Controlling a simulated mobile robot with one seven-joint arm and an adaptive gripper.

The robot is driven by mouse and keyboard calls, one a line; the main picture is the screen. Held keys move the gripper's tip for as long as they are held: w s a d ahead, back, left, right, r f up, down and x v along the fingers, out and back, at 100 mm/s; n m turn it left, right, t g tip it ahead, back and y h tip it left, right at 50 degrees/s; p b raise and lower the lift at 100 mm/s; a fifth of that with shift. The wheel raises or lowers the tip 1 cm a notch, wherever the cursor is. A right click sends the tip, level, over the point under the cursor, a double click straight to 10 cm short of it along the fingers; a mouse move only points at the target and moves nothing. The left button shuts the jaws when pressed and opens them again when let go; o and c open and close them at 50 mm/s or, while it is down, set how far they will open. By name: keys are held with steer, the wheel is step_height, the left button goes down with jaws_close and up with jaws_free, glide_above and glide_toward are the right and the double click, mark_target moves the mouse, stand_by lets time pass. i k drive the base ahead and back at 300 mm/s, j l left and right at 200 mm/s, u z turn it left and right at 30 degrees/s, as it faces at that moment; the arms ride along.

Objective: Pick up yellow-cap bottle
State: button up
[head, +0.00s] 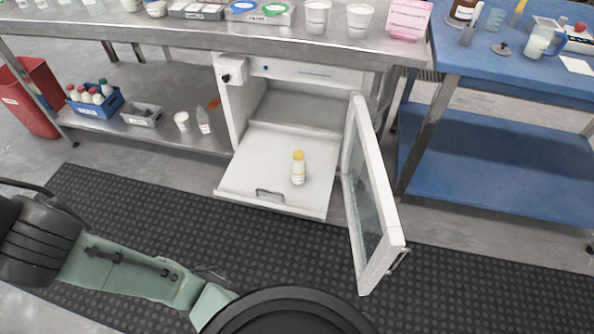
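The yellow-cap bottle (298,170) is a small white bottle with a label and a yellow cap. It stands upright on the pulled-out white shelf (245,168) of a white cabinet (308,72). The cabinet's glass door (370,195) is swung open to the right of the shelf. My green and black arm crosses the bottom left of the head view, apart from the bottle. My gripper is not in the picture.
The open door juts toward me, right of the bottle. A steel bench (190,37) with cups stands above. A blue bottle crate (97,107) and red bin (30,97) are left. A blue table (510,75) is right. Black matting (480,285) is clear.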

mark_target(298, 166)
steer(key=i+j+z, duration=0.2)
steer(key=z, duration=0.2)
steer(key=i+j+z, duration=0.15)
steer(key=j+z, duration=0.2)
steer(key=j, duration=0.15)
steer(key=i+j+z, duration=0.1)
steer(key=j+z, duration=0.3)
